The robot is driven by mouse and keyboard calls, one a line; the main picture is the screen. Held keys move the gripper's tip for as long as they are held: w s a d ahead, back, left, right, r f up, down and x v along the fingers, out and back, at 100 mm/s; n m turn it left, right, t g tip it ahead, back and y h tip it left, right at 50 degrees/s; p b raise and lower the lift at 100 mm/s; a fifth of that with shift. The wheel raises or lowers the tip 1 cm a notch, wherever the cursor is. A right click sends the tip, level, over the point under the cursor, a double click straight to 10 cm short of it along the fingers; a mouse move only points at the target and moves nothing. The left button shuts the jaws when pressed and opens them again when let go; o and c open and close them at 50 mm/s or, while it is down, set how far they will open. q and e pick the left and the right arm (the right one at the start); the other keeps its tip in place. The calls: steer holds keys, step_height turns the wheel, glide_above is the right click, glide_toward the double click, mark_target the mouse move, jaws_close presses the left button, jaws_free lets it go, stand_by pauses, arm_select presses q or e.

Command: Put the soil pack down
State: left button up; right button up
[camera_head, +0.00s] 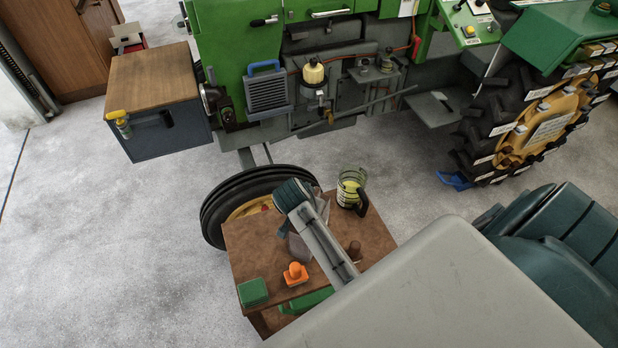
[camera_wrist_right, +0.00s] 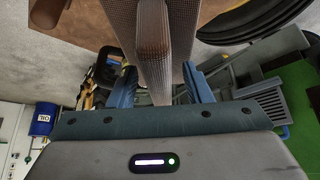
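My right gripper (camera_wrist_right: 157,72) reaches over a small brown table (camera_head: 250,240) in the head view, where the wrist hides its fingers. In the right wrist view, its two blue fingers flank a grey-brown, finely textured pack (camera_wrist_right: 160,75), which I take to be the soil pack. The fingers appear closed on its sides. In the head view, grey parts of the pack (camera_head: 298,246) show beside the wrist, over the table. Whether it touches the tabletop cannot be told. My left gripper is not in view.
On the table are a green box (camera_head: 252,292), an orange object (camera_head: 295,273) and a clear jug (camera_head: 350,186) with yellow-green contents. A tractor wheel (camera_head: 228,198) stands close behind. The green tractor (camera_head: 235,45) fills the back. Grey floor lies open at left.

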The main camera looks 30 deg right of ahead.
jaws_close()
stand_by(1.2)
steer(key=shift+w+r, duration=0.1)
steer(key=shift+r, duration=0.05)
